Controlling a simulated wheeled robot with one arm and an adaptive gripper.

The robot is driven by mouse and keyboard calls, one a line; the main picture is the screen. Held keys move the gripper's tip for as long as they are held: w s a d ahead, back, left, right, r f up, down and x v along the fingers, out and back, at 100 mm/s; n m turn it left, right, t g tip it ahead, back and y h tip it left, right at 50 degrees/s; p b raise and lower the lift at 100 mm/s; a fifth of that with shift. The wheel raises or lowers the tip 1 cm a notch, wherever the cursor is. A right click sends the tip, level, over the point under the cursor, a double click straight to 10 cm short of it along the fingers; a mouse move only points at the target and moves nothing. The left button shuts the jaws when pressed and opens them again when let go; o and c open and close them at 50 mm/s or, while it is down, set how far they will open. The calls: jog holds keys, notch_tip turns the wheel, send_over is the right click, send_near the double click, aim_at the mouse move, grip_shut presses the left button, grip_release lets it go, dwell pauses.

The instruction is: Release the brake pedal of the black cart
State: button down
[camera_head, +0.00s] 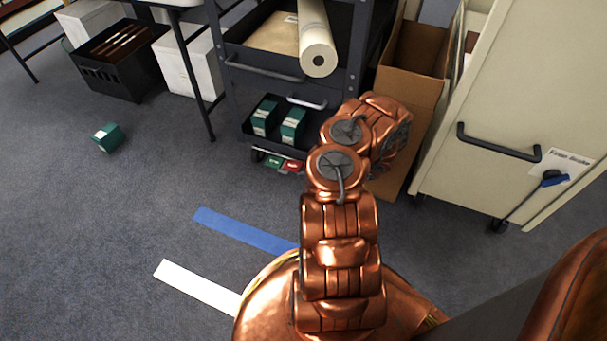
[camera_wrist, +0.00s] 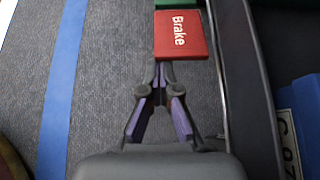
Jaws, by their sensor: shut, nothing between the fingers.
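The black cart (camera_head: 356,55) stands at the top middle of the head view, with shelves and a front handle. At its lower edge are a green pedal (camera_head: 272,161) and a red pedal (camera_head: 292,166), side by side. In the wrist view the red pedal (camera_wrist: 180,35) reads "Brake", and a strip of the green pedal (camera_wrist: 175,3) shows beyond it. My gripper (camera_wrist: 163,68) is shut and empty, its tips close to the red pedal's near edge; I cannot tell whether they touch. In the head view my arm hides the gripper.
The cart holds a paper roll (camera_head: 318,55) and green boxes (camera_head: 265,115). A cardboard box (camera_head: 408,80) and a beige cabinet cart (camera_head: 480,110) stand right. A green box (camera_head: 107,137) lies on the floor at left. Blue tape (camera_head: 240,230) and white tape (camera_head: 195,287) mark open carpet.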

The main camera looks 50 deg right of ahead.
jog(key=shift+w, duration=0.1)
jog(key=s+d+r+p, duration=0.1)
jog(key=s+d, duration=0.2)
jog(key=s, duration=0.6)
jog(key=shift+d, duration=0.25)
dwell(0.3)
dwell(0.6)
